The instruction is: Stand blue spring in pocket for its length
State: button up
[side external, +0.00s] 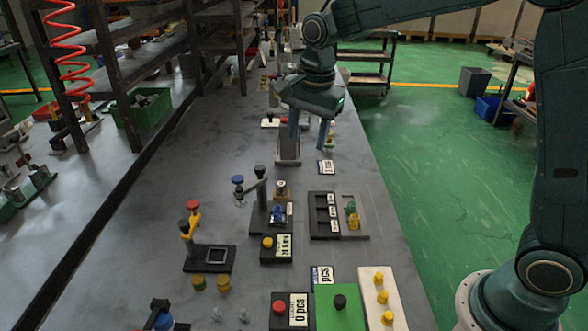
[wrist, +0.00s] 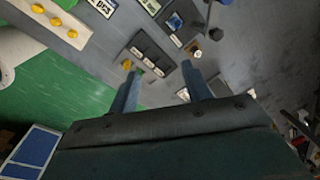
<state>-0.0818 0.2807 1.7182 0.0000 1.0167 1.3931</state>
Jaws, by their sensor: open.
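A small blue part (side external: 278,213), which looks like the blue spring, lies in a black fixture with a lever at mid-table. It also shows as a blue patch in the wrist view (wrist: 174,22); its coils are too small to make out. A black block with three labelled pockets (side external: 313,199) stands to the right of the fixture, and it also shows in the wrist view (wrist: 140,40). The label text is unreadable. My gripper (side external: 309,138) is open and empty, well above the table and beyond the pocket block; its fingers point down.
A green and yellow part (side external: 352,215) stands on a plate beside the pocket block. A lever stand (side external: 208,257), a display reading 0 pcs (side external: 298,310), a green mat (side external: 335,310) and a white strip with yellow knobs (side external: 382,295) are nearer. The table's right strip is clear.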

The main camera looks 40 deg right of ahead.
jog(key=w+a+f+m+g, duration=0.1)
jog(key=w+a+f+m, duration=0.1)
jog(key=w+f+m, duration=0.3)
notch_tip(320, 180, down, 4)
jog(key=w, duration=0.2)
jog(key=shift+w+f, duration=0.25)
jog(key=shift+w, duration=0.05)
jog(key=shift+f, duration=0.1)
send_over(277, 208)
jog(key=shift+s+d+f, duration=0.1)
jog(key=shift+f, duration=2)
jog(key=shift+d+f, duration=0.1)
jog(key=shift+f, duration=1.95)
jog(key=shift+a+f, duration=0.1)
jog(key=shift+f, duration=2.5)
grip_shut()
